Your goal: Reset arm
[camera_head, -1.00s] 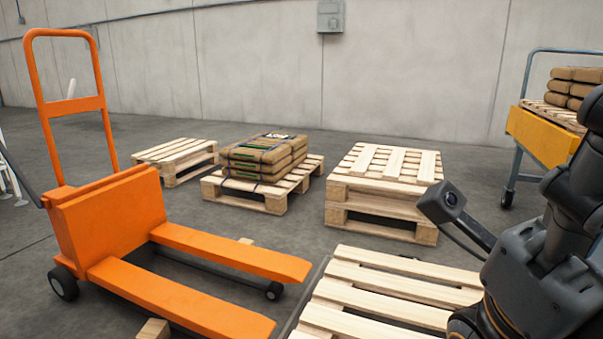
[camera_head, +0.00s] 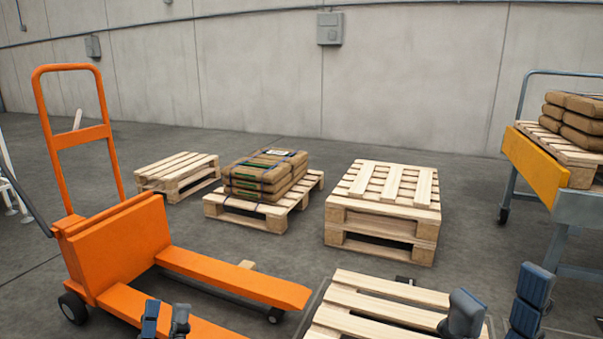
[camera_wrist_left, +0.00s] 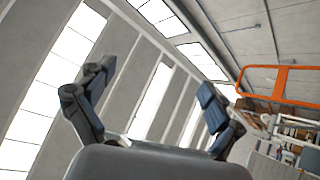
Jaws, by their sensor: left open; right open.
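My left gripper (camera_head: 165,320) shows at the bottom edge of the head view, in front of the orange pallet jack's forks. Its two blue-grey fingers stand apart with nothing between them. In the left wrist view the same gripper (camera_wrist_left: 150,105) is open and empty, with wall and bright windows behind it. My right gripper (camera_head: 493,315) is at the bottom right of the head view, by the right edge of the near pallet. Its fingers are wide apart and empty. Both arms are mostly out of the frame below.
An orange pallet jack (camera_head: 120,245) stands at the left. A bare wooden pallet (camera_head: 375,300) lies in front. Behind are a pallet stack (camera_head: 385,210), strapped brown sacks (camera_head: 265,175) on a pallet, and a small pallet (camera_head: 178,172). A yellow-sided cart (camera_head: 535,165) with sacks stands right.

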